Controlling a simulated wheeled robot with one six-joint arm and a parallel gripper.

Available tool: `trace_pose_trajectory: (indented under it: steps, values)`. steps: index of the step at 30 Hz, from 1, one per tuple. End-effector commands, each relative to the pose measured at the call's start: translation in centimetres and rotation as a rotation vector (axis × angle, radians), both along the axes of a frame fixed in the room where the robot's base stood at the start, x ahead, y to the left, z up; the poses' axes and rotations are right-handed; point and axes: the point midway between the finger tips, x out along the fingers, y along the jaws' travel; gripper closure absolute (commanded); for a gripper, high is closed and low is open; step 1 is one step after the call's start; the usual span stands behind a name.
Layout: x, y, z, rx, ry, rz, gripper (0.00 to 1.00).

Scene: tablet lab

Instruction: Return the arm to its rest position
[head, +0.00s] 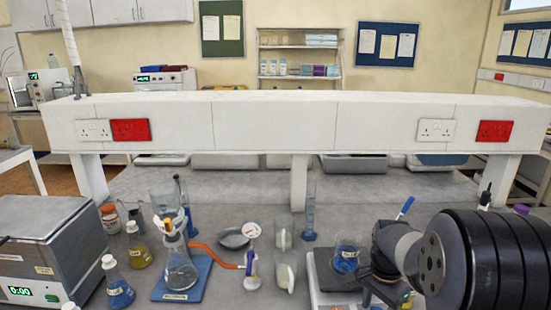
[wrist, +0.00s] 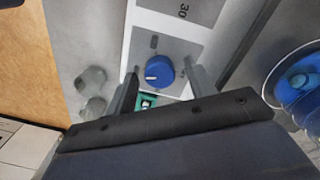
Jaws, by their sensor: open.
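My gripper (wrist: 164,82) is open in the wrist view, with one finger on each side of a blue round knob (wrist: 160,71). The knob has a white mark pointing left, and gaps show between it and both fingers. It sits on a grey and white panel, with a small green display (wrist: 147,102) partly hidden between the fingers. In the head view my arm (head: 455,258) reaches in from the right, and my gripper (head: 376,290) is low beside the stirrer plate (head: 322,270). The fingertips are hard to make out there.
A beaker of blue liquid (head: 346,258) stands on the plate, close to my arm; it also shows in the wrist view (wrist: 298,84). Several flasks, a filter flask (head: 180,270) and a grey device (head: 45,240) crowd the left. A white shelf (head: 275,120) spans the back.

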Motion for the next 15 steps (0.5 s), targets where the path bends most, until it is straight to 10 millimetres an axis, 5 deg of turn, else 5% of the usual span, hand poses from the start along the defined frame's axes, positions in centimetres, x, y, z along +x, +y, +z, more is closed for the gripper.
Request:
trace_pose_trajectory:
  steps: [8,15]
  values:
    - [0.0,0.0,0.2,0.000,0.000,-0.002,0.48]
    - [0.2,0.1,3.1,-0.001,-0.005,-0.011,0.48]
